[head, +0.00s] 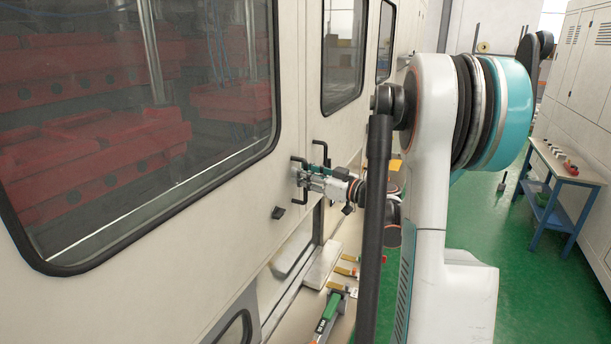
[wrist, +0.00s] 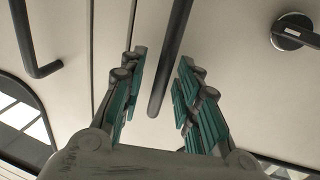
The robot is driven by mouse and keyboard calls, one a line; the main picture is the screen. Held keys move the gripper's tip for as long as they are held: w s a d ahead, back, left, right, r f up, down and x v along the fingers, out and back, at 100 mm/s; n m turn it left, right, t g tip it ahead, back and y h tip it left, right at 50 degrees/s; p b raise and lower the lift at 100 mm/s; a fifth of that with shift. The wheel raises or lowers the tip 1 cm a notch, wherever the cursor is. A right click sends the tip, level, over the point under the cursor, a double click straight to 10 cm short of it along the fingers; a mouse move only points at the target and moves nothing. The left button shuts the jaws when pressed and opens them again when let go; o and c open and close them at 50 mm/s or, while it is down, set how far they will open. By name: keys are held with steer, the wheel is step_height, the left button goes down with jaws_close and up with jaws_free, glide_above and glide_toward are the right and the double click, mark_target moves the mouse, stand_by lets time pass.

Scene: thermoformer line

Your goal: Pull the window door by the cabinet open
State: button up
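The near window door (head: 230,215) is a cream panel with a large black-framed window, filling the left of the head view. Its black bar handle (head: 304,195) is near the door's right edge. My gripper (head: 306,176) is at this handle. In the wrist view my gripper (wrist: 162,75) is open, with its teal-padded fingers on either side of the dark handle bar (wrist: 170,50). Gaps show between the bar and both fingers. A second black handle (head: 321,150) is on the neighbouring panel; it also shows at the left of the wrist view (wrist: 28,40). The near door looks closed.
A dark latch (head: 278,212) sits below the handle; it also shows in the wrist view (wrist: 290,32). A shelf with tools (head: 335,305) lies below the doors. A blue-legged table (head: 565,180) and pale cabinets (head: 590,60) stand right.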

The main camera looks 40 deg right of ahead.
jaws_close()
steer(key=shift+s, duration=0.15)
